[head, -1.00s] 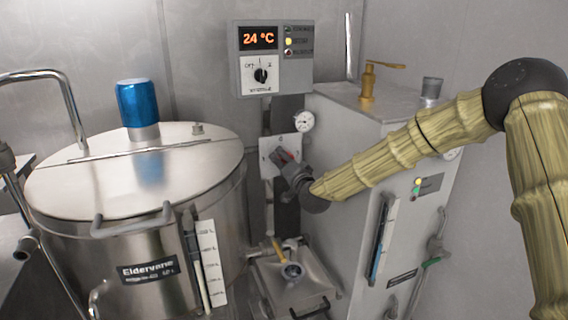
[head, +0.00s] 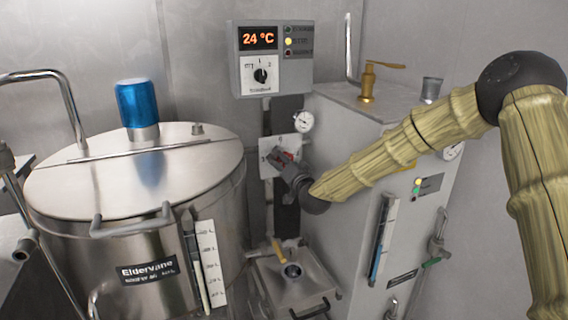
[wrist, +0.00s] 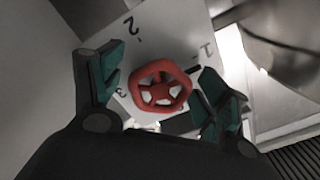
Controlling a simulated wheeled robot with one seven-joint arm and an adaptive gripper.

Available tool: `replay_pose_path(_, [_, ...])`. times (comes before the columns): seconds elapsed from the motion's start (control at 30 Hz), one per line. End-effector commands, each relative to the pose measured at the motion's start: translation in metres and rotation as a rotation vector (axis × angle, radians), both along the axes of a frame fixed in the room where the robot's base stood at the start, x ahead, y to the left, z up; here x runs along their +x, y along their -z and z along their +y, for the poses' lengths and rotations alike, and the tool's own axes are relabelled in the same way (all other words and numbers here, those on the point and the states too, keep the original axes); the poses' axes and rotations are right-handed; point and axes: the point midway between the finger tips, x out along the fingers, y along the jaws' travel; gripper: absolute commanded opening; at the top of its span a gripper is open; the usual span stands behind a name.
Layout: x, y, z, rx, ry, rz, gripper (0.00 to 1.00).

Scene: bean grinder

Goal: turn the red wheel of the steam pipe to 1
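The red wheel (wrist: 160,87) is a small five-sided handwheel on a pale plate (wrist: 190,25) with black numbers. In the wrist view, a 2 is at the plate's upper left, a 1 at the upper right and a 3 at the lower left. My gripper (wrist: 161,80) is open, with one teal-padded finger on each side of the wheel. A gap shows on both sides, clearer on the left. In the head view, my gripper (head: 284,163) is at the plate and largely hides the wheel.
A control box (head: 272,58) reading 24 °C hangs above the plate. A steel kettle (head: 140,190) with a blue-capped motor stands left. A grey cabinet (head: 345,235) stands close on the right, under my arm. A tray (head: 310,265) is below.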

Motion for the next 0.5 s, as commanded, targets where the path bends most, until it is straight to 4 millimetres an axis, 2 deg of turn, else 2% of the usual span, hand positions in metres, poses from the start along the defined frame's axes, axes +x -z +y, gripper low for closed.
replay_pose_path(0.3, [-0.002,-0.001,-0.001,0.001,0.001,-0.002,0.76])
replay_pose_path(0.5, [-0.022,-0.001,-0.008,0.001,0.001,0.0,0.76])
